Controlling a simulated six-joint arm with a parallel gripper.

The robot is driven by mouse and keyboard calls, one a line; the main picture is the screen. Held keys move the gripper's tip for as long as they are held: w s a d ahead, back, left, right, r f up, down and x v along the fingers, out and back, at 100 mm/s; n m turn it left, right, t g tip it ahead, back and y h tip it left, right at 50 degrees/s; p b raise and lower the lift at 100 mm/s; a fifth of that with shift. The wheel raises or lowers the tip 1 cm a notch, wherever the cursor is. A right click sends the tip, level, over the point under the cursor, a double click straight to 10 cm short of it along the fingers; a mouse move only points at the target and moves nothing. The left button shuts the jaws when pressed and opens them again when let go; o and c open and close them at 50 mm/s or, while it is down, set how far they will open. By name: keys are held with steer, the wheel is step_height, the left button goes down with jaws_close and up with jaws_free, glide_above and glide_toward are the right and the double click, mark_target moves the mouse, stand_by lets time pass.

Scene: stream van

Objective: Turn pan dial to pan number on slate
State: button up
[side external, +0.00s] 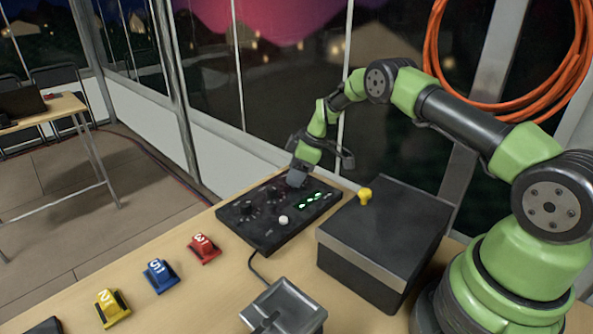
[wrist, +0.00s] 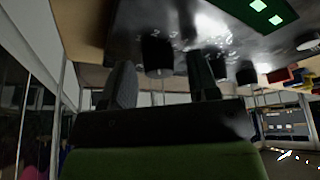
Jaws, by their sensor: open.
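The black control panel (side external: 262,228) lies on the table with dark dials (side external: 247,208) on its top, a white button (side external: 284,220) and a lit green display (side external: 310,200). My gripper (side external: 297,182) points down at the panel's far edge. In the wrist view my gripper (wrist: 162,80) is open, its two dark fingers apart. A dark dial (wrist: 155,53) shows between and beyond the fingers; contact cannot be told. Another dial (wrist: 246,73) stands to the right. Which dial is pan cannot be read. No slate with a readable pan number is recognisable.
Red (side external: 204,248), blue (side external: 160,275) and yellow (side external: 112,307) numbered blocks sit at the left. Windows rise behind the panel.

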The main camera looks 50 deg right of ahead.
steer(key=c, duration=0.9)
steer(key=m+h, duration=0.1)
steer(key=m, duration=0.1)
steer(key=m+t, duration=0.1)
steer(key=m, duration=0.2)
steer(key=shift+a+m+h, duration=0.15)
steer(key=shift+m+h, duration=0.15)
steer(key=shift+h, duration=0.1)
steer(key=m+h, duration=0.2)
steer(key=m, duration=0.4)
steer(key=shift+h, duration=0.3)
steer(key=o, duration=0.9)
